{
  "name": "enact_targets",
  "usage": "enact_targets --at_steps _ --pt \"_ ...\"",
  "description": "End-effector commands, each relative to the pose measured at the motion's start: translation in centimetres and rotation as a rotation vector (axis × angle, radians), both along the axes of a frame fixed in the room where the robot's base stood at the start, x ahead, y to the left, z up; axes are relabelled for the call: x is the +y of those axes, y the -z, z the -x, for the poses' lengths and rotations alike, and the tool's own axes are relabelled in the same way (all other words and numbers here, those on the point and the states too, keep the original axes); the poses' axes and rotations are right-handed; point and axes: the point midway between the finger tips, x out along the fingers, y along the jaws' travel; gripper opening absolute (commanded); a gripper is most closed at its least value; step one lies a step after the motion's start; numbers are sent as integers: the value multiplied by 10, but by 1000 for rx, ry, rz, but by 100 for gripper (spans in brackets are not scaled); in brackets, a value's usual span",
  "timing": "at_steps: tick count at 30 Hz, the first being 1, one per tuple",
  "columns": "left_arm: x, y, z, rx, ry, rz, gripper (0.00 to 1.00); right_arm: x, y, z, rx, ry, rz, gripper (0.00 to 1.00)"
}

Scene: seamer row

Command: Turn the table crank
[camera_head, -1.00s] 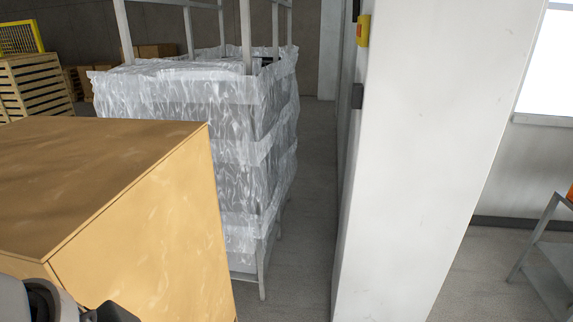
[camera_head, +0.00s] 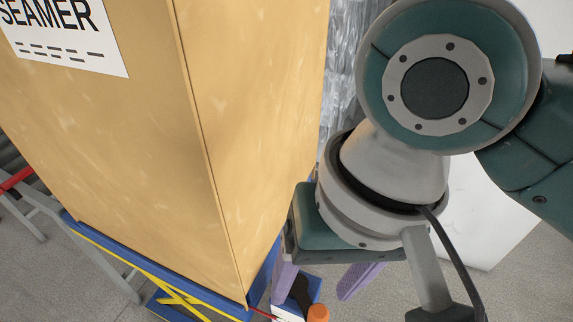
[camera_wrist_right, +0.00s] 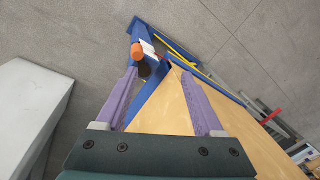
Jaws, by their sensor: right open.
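The table crank shows as a dark arm (camera_head: 301,292) with an orange knob (camera_head: 318,313) at the lower middle of the head view, beside a corner of the blue lift table (camera_head: 95,240). In the right wrist view the orange knob (camera_wrist_right: 137,51) is near the left fingertip, apparently beyond it. My right gripper (camera_head: 322,278) points down over the crank with its two purple fingers apart. In the wrist view the right gripper (camera_wrist_right: 158,74) is open and holds nothing. I cannot tell whether a finger touches the crank. My left gripper is out of view.
A large tan box (camera_head: 230,130) marked SEAMER stands on the lift table, close to my right gripper. A plastic-wrapped load (camera_head: 341,80) is behind it. A grey-white block (camera_wrist_right: 30,115) is at left in the wrist view. Bare floor (camera_wrist_right: 90,30) lies around the table.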

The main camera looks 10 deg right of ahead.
Motion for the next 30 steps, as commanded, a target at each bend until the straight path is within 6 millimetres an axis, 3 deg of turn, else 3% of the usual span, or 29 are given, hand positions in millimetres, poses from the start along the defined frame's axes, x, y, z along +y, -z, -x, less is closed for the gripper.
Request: enact_targets --at_steps 1,7,16,24,30 --pt "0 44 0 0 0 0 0 -4 42 -8 11 26 29 70" --pt "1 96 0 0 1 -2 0 -18 89 -23 55 135 116 70" --pt "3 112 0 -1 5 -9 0 -26 113 -29 72 191 157 70" --pt "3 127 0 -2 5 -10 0 -26 164 -29 71 189 157 70" --pt "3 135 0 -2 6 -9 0 -26 190 -29 70 188 155 70"
